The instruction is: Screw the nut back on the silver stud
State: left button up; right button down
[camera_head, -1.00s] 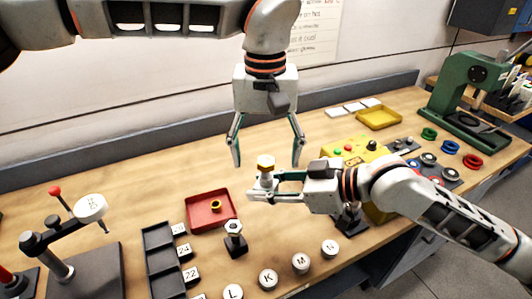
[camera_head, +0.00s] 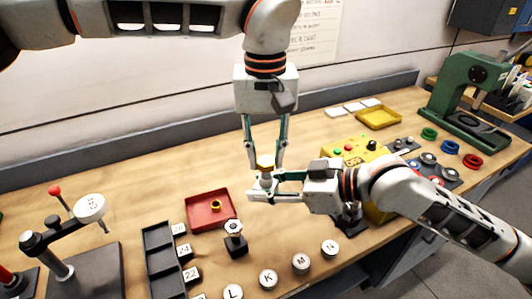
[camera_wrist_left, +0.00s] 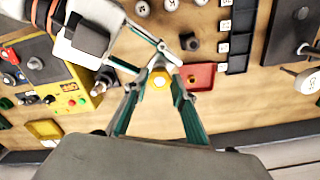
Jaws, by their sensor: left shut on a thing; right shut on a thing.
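A yellow nut (camera_head: 265,162) sits at the top end of a pale silver stud (camera_head: 267,179), which stands upright above the bench. My right gripper (camera_head: 264,187) comes in from the right and is shut on the stud below the nut. My left gripper (camera_head: 265,165) points down from above and is shut on the nut, one finger on each side. In the left wrist view the nut (camera_wrist_left: 160,79) shows between the left fingertips with a pale centre. How far it is threaded cannot be told.
A red tray (camera_head: 192,221) holds a small yellow ring. Near it are a dark block with a pale hexagonal top (camera_head: 235,240), a black compartment rack (camera_head: 150,236) and several lettered round caps. A yellow control box (camera_head: 378,208) stands behind the right gripper.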

pick_arm(q)
jog(key=m, duration=0.5)
jog(key=shift+m, duration=0.4)
jog(key=o, duration=1.9)
jog(key=shift+c, duration=0.2)
